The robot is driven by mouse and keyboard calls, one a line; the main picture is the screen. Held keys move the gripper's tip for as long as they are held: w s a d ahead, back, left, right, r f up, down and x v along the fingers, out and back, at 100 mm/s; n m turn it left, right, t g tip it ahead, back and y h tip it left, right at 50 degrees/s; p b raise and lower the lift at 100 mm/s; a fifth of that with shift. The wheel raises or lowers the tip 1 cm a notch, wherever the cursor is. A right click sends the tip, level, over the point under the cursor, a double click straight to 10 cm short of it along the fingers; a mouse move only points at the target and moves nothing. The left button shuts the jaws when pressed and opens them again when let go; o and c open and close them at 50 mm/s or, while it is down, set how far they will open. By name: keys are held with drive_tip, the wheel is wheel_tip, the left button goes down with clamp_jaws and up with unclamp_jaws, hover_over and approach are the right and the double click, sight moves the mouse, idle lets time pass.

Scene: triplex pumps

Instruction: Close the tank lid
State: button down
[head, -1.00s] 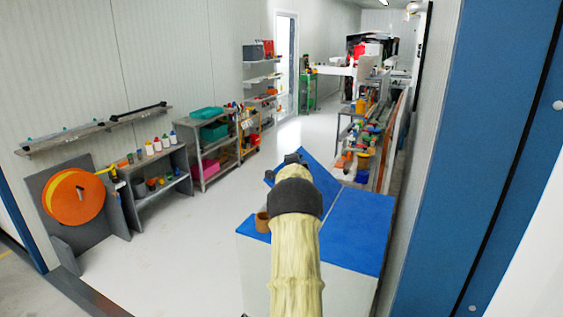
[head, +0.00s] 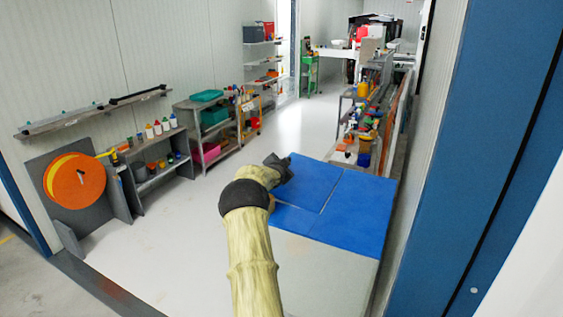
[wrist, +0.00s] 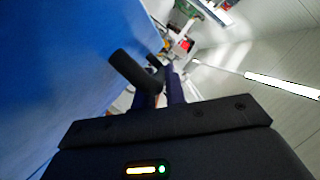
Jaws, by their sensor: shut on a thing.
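The tank lid (head: 308,183) is a blue panel at the back left of the blue tank top (head: 357,205). It lies nearly level with the top, and a thin seam shows between them. I cannot tell whether it is fully down. My gripper (head: 282,167) is at the lid's far left edge in the head view, partly hidden by my wrist. In the wrist view my gripper (wrist: 160,85) is shut beside the lid's blue surface (wrist: 75,75). The exact contact is dark and hard to make out.
The tank's pale body (head: 330,275) stands at front right, by a wall. Shelves with bottles (head: 158,155) and an orange reel (head: 75,181) line the left wall. A cluttered bench (head: 365,135) stands behind the tank. The floor (head: 150,240) left of the tank is clear.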

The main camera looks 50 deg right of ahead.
drive_tip(key=shift+r, duration=0.1)
drive_tip(key=c, duration=1.5)
unclamp_jaws()
drive_tip(key=shift+o, duration=0.2)
drive_tip(key=shift+s+a, duration=0.2)
drive_tip(key=shift+a, duration=0.25)
drive_tip(key=b+v, duration=0.4)
drive_tip(key=v, duration=1.2)
drive_tip(key=shift+a+b, duration=0.15)
drive_tip(key=shift+b, duration=0.25)
drive_tip(key=shift+s, duration=0.2)
